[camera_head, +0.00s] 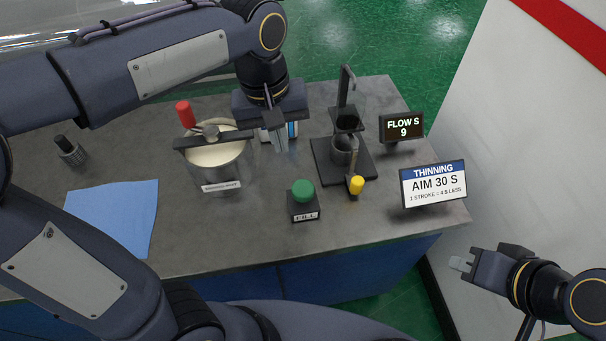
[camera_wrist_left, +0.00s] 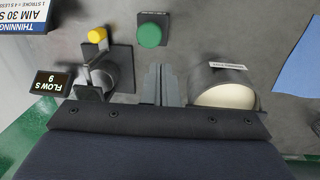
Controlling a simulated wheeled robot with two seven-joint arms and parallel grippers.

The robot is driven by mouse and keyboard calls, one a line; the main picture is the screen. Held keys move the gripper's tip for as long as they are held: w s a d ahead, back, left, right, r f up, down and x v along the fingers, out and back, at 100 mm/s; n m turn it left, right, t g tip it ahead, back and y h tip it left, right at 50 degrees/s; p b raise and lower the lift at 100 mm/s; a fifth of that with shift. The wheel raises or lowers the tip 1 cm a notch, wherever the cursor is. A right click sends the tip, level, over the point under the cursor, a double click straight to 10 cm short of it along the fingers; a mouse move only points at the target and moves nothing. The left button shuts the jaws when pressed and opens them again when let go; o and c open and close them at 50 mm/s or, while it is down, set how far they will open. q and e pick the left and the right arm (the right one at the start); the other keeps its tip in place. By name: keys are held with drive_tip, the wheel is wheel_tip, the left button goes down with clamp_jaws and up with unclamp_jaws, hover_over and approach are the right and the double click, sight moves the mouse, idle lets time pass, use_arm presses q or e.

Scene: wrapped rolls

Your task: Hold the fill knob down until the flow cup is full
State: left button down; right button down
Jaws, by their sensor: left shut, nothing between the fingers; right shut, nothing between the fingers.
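The green fill knob (camera_head: 303,190) sits on a small black base labelled FILL near the front of the bench. It also shows in the left wrist view (camera_wrist_left: 151,33). The flow cup (camera_head: 345,150) sits in a dark stand, with a dark spout and a yellow knob (camera_head: 356,185) in front; its fill level is hard to tell. The display (camera_head: 403,128) reads "FLOW S 9". My left gripper (camera_head: 281,148) is shut and empty, behind and left of the fill knob and apart from it; its fingers show in the wrist view (camera_wrist_left: 160,85). My right gripper (camera_head: 458,264) is shut and empty, off the bench's right side.
A metal pot (camera_head: 217,165) of cream liquid with a dark bar across it stands left of my left gripper. A sign (camera_head: 433,184) reads "THINNING AIM 30 S". A blue cloth (camera_head: 112,215) and a small dark-topped cylinder (camera_head: 70,151) lie further left. Bare bench surrounds the fill knob.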

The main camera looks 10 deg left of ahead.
sight(302, 188)
use_arm(q)
drive_tip(key=shift+n+y, duration=0.3)
drive_tip(key=shift+y, duration=0.3)
drive_tip(key=w+d, duration=0.1)
drive_tip(key=d, duration=0.1)
drive_tip(key=w+d, duration=0.1)
drive_tip(key=shift+d+r, duration=0.15)
drive_tip(key=shift+d, duration=0.2)
wheel_tip(302, 188, down, 14)
drive_tip(key=shift+f, duration=0.1)
wheel_tip(302, 188, down, 3)
drive_tip(key=shift+r+b, duration=0.15)
drive_tip(key=shift+b, duration=0.85)
drive_tip(key=shift+s+r, duration=0.1)
